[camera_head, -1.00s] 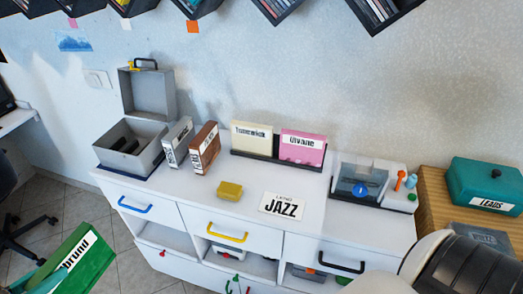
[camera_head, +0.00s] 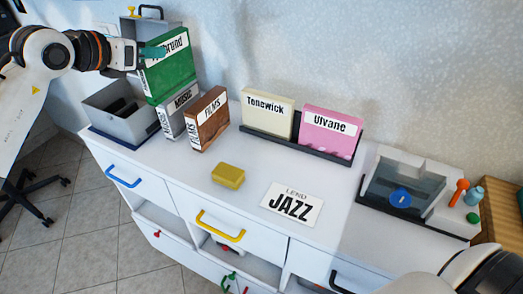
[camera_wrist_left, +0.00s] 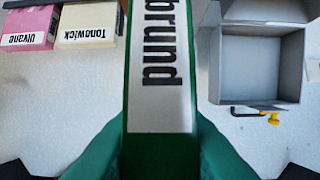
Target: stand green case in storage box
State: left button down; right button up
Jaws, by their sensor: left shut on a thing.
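My left gripper (camera_head: 155,52) is shut on the green case (camera_head: 170,75), which has a white label. It holds the case upright, high over the left end of the white cabinet. In the left wrist view the green case (camera_wrist_left: 160,70) fills the middle between my teal fingers. The grey storage box (camera_head: 143,126) stands open, with dark items inside. The case is up and to the right of its opening in the head view, apart from it. The box's raised lid (camera_head: 128,28) is partly hidden behind my left arm. My right gripper is out of view.
A grey MUSIC case (camera_head: 172,125) and brown FILMS case (camera_head: 212,115) stand right of the box. Cream (camera_head: 268,115) and pink (camera_head: 330,132) cases stand in a dark rack. A yellow block (camera_head: 228,175), JAZZ card (camera_head: 292,204) and clear-lidded device (camera_head: 405,180) share the top.

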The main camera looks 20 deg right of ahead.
pick_arm(q)
jog(key=shift+w+d+r, duration=0.35)
jog(key=shift+r, duration=0.05)
notch_tip(320, 180, down, 18)
jog(key=p, duration=0.1)
jog(key=shift+s+a, duration=0.1)
jog(key=shift+f, duration=0.2)
jog(key=c, duration=1.5)
grip_release()
jog(key=shift+r, duration=0.1)
